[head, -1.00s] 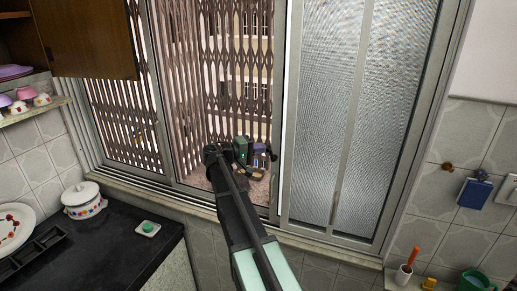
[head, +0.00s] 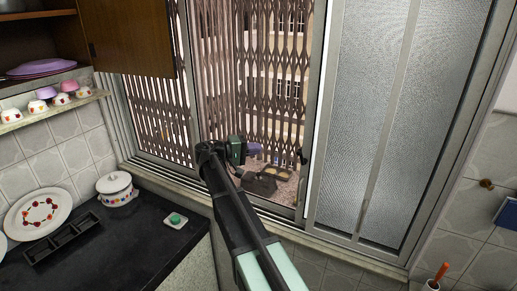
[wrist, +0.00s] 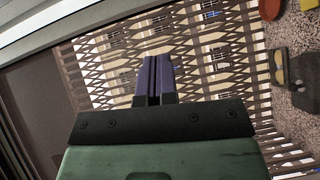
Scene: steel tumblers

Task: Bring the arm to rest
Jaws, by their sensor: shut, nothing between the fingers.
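My gripper (wrist: 153,80) shows in the wrist view with its two blue-purple fingers together and nothing between them. In the head view my gripper (head: 253,149) is small, beyond the dark wrist joint of my arm, in front of the open window section. My arm reaches up from the bottom middle toward the window. No steel tumbler can be made out in either view.
Outside the window a dark tray (head: 260,185) lies on a speckled ledge, close behind my arm; folding metal bars (head: 274,80) stand beyond. Left are a black counter (head: 130,245), a white lidded pot (head: 117,188), a patterned plate (head: 40,214) and a cupboard (head: 125,35).

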